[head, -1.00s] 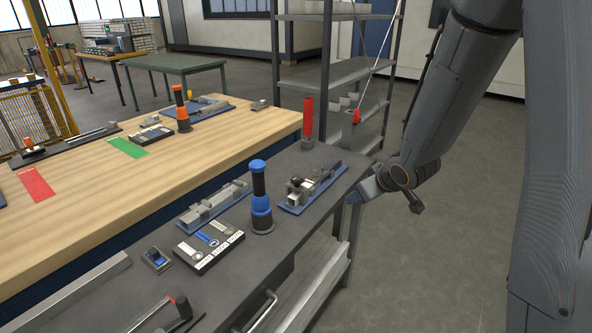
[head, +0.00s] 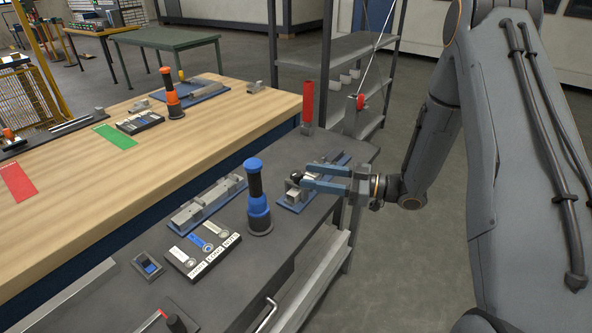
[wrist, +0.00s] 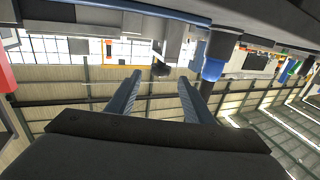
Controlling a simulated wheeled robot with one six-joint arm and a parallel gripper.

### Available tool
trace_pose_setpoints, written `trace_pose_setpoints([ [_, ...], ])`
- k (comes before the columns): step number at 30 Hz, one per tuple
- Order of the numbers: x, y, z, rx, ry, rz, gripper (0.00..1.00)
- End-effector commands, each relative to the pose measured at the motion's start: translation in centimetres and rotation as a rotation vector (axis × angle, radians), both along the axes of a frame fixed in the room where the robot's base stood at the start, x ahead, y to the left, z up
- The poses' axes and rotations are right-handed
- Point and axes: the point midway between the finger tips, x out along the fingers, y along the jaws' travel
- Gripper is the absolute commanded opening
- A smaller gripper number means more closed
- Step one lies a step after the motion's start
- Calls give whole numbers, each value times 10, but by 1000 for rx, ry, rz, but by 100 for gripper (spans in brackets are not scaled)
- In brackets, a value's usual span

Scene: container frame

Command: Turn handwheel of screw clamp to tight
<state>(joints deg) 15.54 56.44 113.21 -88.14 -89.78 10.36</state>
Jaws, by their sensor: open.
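The screw clamp (head: 292,200) is a grey metal vise on a blue base plate near the far right end of the dark bench. Its small dark handwheel (head: 296,176) shows just left of my fingertips. My gripper (head: 305,177) comes in from the right, level and open, with its two blue-grey fingers at the clamp. In the wrist view, which looks upside down, a dark round knob that looks like the handwheel (wrist: 161,71) lies between the fingers' lines, beyond the tips (wrist: 160,82). Whether the fingers touch the clamp I cannot tell.
A blue-and-black upright tool (head: 258,200) stands left of the clamp. A longer grey fixture (head: 205,203) and a labelled tray (head: 203,255) lie further left. A red cylinder (head: 308,108) stands behind the clamp. The floor right of the bench is open.

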Motion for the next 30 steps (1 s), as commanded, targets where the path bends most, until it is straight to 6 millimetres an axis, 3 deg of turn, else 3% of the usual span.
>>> trace_pose_setpoints([
  [9, 13, 43, 1, -1, 0, 1, 47],
  [21, 17, 51, 0, -2, 1, -3, 47],
  [28, 17, 51, 0, -2, 1, -3, 10],
  [30, 16, 51, 0, -2, 1, -3, 6],
])
